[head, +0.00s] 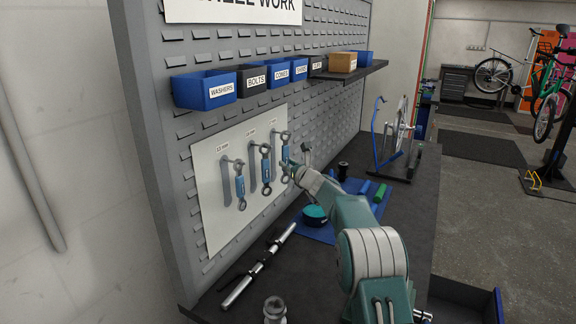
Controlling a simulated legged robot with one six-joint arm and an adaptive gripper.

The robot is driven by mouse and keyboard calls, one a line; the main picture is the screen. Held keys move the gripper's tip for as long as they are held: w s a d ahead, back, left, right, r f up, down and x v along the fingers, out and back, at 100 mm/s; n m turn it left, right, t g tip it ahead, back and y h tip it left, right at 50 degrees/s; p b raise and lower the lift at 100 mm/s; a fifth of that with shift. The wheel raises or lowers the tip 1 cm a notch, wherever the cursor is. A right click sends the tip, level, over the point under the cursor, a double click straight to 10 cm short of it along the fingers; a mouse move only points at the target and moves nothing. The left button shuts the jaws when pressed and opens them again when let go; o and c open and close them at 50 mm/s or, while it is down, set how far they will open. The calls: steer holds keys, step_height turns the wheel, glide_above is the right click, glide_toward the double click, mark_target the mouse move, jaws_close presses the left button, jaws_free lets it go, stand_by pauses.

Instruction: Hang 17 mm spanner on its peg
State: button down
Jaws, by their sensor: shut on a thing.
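A pale board (213,222) on the grey perforated wall carries spanner outlines, pegs and small labels. Two blue-handled spanners hang upright on it, a left one (240,187) and a middle one (266,170). A third blue-handled spanner (284,154), which I take as the 17 mm one, is upright at the board's right-hand outline, its ring end up by the peg. My gripper (291,170) is at this spanner and shut on it. The jaws are small and partly hidden by my wrist. I cannot tell whether the ring is around the peg.
On the dark bench (340,262) lie a long metal tool (258,265), a blue mat (322,232) and a teal round object (315,214). A wheel stand (395,140) is at the far end.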

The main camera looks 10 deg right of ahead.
steer(key=shift+c, duration=1.9)
jaws_free()
